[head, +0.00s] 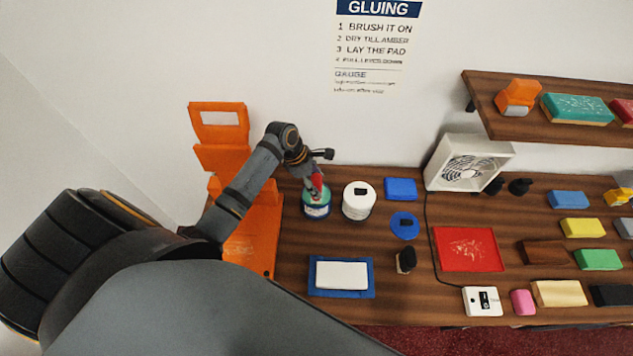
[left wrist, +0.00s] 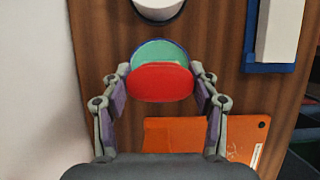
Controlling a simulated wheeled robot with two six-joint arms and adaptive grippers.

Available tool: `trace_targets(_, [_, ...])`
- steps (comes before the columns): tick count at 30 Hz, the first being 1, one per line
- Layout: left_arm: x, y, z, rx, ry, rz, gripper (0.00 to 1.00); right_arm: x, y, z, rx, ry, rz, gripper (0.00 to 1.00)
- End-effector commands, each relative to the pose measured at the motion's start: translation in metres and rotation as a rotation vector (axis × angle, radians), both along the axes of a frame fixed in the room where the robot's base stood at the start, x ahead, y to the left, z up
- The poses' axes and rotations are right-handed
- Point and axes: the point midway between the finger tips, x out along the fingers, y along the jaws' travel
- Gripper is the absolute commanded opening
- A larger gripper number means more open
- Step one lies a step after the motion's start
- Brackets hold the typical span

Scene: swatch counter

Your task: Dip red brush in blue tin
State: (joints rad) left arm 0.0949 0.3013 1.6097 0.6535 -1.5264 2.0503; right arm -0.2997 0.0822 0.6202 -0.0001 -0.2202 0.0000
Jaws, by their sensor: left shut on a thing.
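The red brush (head: 317,184) is held in my left gripper (head: 313,172), over the mouth of the blue tin (head: 317,211). The tin is open, with a blue rim and green inside, and stands upright on the counter. In the left wrist view the red brush (left wrist: 160,82) sits between the two fingers and covers part of the tin's green inside (left wrist: 163,52). The brush's lower end is hidden, so I cannot tell how deep it reaches. My right gripper is out of view.
A white tin (head: 358,203) stands close to the right of the blue tin. An orange stand (head: 254,240) is at the left. A blue round lid (head: 404,226), a dark brush (head: 405,261) and a white pad on a blue tray (head: 316,290) lie nearby. A fan (head: 468,165) stands behind.

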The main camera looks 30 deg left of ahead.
Motion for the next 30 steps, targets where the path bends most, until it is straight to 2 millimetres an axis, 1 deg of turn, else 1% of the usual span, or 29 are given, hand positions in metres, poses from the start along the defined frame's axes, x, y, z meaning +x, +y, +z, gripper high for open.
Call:
trace_targets(3, [0.001, 0.001, 0.013, 0.002, -0.005, -0.002, 0.35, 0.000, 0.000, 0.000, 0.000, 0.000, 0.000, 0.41])
trace_targets(18, [0.001, 0.000, 0.060, 0.001, -0.006, -0.001, 0.35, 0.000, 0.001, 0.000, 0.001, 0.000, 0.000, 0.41])
trace_targets(22, [0.001, 0.000, 0.066, 0.001, -0.004, -0.002, 0.35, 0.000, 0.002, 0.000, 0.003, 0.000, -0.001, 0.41])
trace_targets(30, [0.001, 0.000, 0.067, 0.001, -0.004, -0.002, 0.35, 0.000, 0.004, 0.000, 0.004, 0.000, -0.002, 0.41])
